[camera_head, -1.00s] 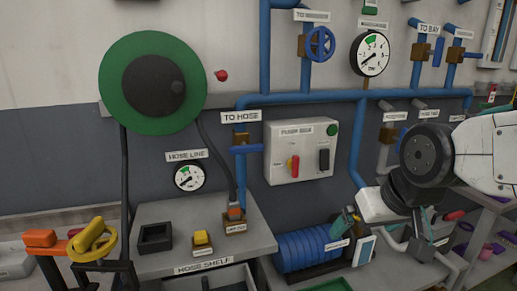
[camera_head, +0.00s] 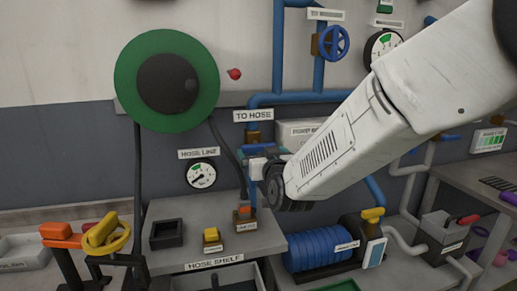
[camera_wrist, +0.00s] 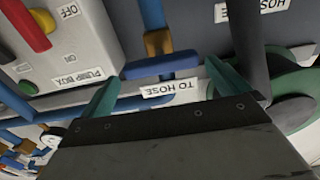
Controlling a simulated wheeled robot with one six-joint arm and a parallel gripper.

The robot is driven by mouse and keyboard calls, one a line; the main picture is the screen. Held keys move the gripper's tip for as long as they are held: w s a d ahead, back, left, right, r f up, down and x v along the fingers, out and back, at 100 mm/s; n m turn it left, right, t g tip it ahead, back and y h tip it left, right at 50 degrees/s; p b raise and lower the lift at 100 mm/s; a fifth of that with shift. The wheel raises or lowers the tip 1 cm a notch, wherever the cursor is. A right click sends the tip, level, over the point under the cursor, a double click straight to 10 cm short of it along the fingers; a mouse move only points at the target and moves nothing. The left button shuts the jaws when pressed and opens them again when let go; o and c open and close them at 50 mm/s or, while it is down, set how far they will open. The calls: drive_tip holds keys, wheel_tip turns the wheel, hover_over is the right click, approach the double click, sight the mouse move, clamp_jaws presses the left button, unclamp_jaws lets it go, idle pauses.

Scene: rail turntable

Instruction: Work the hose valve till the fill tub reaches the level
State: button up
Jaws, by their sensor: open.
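The hose valve is on a blue pipe under a "TO HOSE" label (camera_head: 253,115). In the wrist view its blue lever (camera_wrist: 160,64) lies crosswise to the pipe, beside a brass body (camera_wrist: 158,42). My gripper (camera_wrist: 161,87) is open, its teal fingers spread to either side of the lever; whether either touches it I cannot tell. In the head view my arm and gripper (camera_head: 256,150) hide most of the lever. The hose line gauge (camera_head: 201,174) has its needle low on the dial. I cannot identify the fill tub in either view.
The pump box (camera_wrist: 75,45) with its red switch stands close beside the valve. The green hose reel (camera_head: 205,85) hangs at upper left. The hose shelf (camera_head: 185,243) below holds a yellow button block (camera_head: 212,236). A yellow handwheel (camera_head: 106,235) stands at lower left.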

sight(260, 149)
drive_tip(key=shift+x, duration=2.35)
drive_tip(key=c, duration=0.6)
drive_tip(key=shift+n, duration=1.8)
drive_tip(key=o, duration=0.6)
drive_tip(key=v, duration=0.7)
drive_tip(key=shift+s, duration=0.4)
drive_tip(key=shift+d, duration=0.15)
